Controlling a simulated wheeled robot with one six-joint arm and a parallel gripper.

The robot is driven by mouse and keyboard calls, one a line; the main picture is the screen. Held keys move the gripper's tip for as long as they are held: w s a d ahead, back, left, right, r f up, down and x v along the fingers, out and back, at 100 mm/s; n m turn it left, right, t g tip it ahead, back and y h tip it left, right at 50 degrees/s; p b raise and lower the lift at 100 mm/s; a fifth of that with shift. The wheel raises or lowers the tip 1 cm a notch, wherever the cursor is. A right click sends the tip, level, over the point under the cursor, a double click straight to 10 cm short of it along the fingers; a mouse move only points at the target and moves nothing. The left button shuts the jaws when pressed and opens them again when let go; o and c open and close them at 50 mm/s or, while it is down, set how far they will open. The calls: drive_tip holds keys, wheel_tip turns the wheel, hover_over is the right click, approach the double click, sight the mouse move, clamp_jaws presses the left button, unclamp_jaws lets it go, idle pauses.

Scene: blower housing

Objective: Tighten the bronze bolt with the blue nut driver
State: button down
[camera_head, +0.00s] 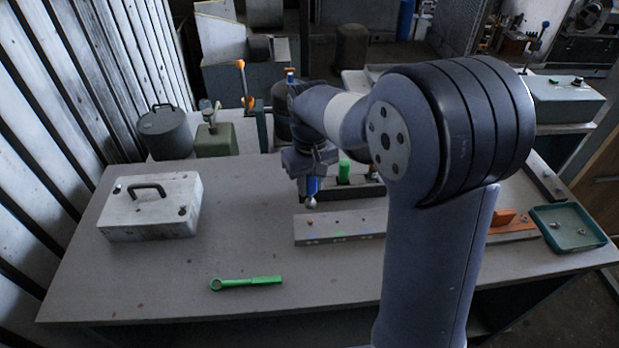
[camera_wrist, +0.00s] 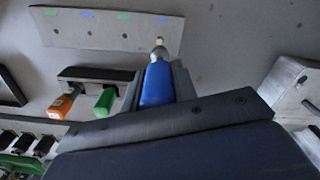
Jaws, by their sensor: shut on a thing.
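My gripper (camera_head: 307,182) is shut on the blue nut driver (camera_head: 312,186). In the wrist view the driver's blue handle (camera_wrist: 158,84) is between my gripper's fingers (camera_wrist: 157,86), and its pale metal socket points away from the camera. In the head view the driver hangs socket down over the left end of the grey plate (camera_head: 345,227). The small bronze bolt (camera_head: 310,222) stands at that end, just below the socket with a visible gap. In the wrist view the bolt's yellowish head (camera_wrist: 159,41) shows just past the socket tip.
A dark rack (camera_wrist: 92,75) holds orange (camera_wrist: 64,104) and green (camera_wrist: 105,100) handled drivers. A green wrench (camera_head: 246,283) lies in front. A white case (camera_head: 152,216) stands left; a teal tray (camera_head: 570,238) and an orange part (camera_head: 505,217) are right. The table's front left is mostly clear.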

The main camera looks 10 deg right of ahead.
sight(311, 201)
drive_tip(key=shift+f+b, duration=1.7)
drive_tip(key=shift+f, duration=0.8)
drive_tip(key=shift+f, duration=0.3)
